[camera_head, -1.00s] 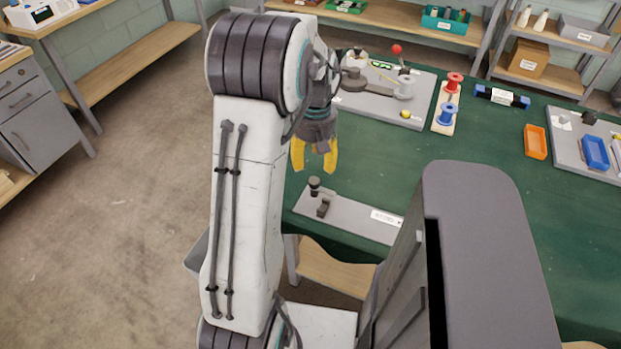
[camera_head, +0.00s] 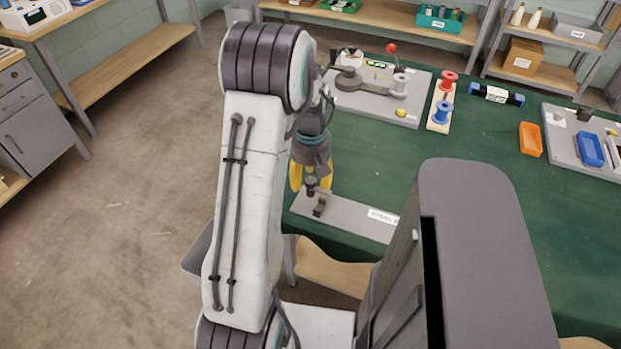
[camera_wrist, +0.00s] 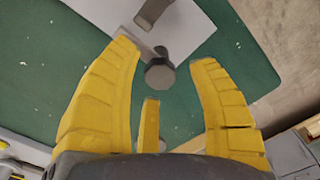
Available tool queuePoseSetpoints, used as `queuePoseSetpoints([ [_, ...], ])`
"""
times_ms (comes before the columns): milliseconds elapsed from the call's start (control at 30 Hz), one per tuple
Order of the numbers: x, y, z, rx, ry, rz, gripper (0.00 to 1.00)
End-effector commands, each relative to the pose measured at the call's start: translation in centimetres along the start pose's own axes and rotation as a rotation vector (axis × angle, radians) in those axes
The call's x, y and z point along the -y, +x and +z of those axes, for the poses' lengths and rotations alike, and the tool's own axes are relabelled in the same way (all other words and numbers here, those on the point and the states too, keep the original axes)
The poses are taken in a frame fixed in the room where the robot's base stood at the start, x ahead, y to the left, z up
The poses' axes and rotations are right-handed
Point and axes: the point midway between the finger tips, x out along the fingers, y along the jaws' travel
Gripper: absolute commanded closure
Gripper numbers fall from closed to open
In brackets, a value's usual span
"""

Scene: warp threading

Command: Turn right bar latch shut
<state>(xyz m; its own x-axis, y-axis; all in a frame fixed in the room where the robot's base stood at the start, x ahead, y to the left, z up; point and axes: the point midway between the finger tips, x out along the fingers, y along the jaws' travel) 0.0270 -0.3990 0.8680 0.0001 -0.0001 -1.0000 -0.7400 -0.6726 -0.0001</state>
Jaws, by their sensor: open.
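A latch with a dark round knob (camera_head: 311,182) stands on a grey plate (camera_head: 352,219) at the green table's near left edge. In the wrist view the knob (camera_wrist: 160,73) lies between my yellow fingers, with visible gaps on both sides. A pale bar runs from the knob toward the upper left, beside a dark bracket (camera_wrist: 152,12); the bracket also shows in the head view (camera_head: 319,206). I cannot tell whether the bar touches the bracket. My gripper (camera_head: 311,178) is open and empty, just behind and around the knob; it fills the wrist view (camera_wrist: 165,65).
A grey board with a crank-like arm (camera_head: 365,88) lies farther back. Beside it are red and blue spools (camera_head: 443,112). An orange tray (camera_head: 530,139) and a board with a blue tray (camera_head: 589,150) lie to the right. The green tabletop between is clear.

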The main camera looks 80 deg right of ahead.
Motion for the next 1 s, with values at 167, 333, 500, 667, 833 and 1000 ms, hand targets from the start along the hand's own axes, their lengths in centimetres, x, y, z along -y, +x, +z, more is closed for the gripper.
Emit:
queuePoseSetpoints([
  [167, 0.03, 0.43, 0.03, 0.000, 0.000, -0.001, 0.46],
  [333, 0.02, 0.44, 0.02, 0.000, 0.000, 0.000, 0.46],
  [500, 0.02, 0.43, 0.02, 0.000, 0.000, 0.000, 0.53],
  [667, 0.01, 0.42, 0.01, 0.000, 0.000, 0.000, 0.67],
  [833, 0.01, 0.41, 0.01, 0.000, 0.000, 0.000, 0.83],
  [1000, 0.01, 0.42, 0.01, 0.000, 0.000, 0.000, 0.98],
])
